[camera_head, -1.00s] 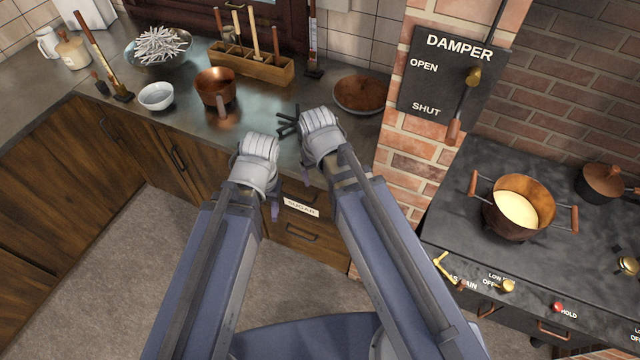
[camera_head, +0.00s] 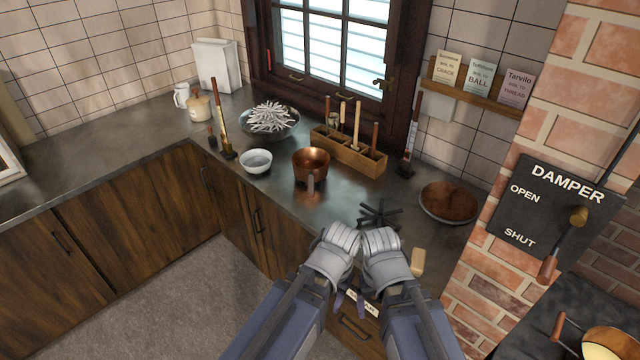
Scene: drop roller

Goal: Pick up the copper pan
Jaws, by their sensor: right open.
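The copper pan (camera_head: 311,163) stands upright on the dark counter, its short handle pointing toward me. It looks empty, and nothing touches it. My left gripper (camera_head: 341,241) is in front of the counter's edge, nearer to me than the pan and a little to its right. Its jaws are hidden behind its wrist, so I cannot tell their state. My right gripper (camera_head: 382,243) is close beside the left one, farther right from the pan, open and apparently empty.
A black trivet (camera_head: 380,214) lies just beyond my grippers. A white bowl (camera_head: 256,161) stands left of the pan, a wooden utensil box (camera_head: 348,152) behind it, and a brown bowl (camera_head: 449,202) to the right. A brick pillar (camera_head: 478,310) bounds the right side.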

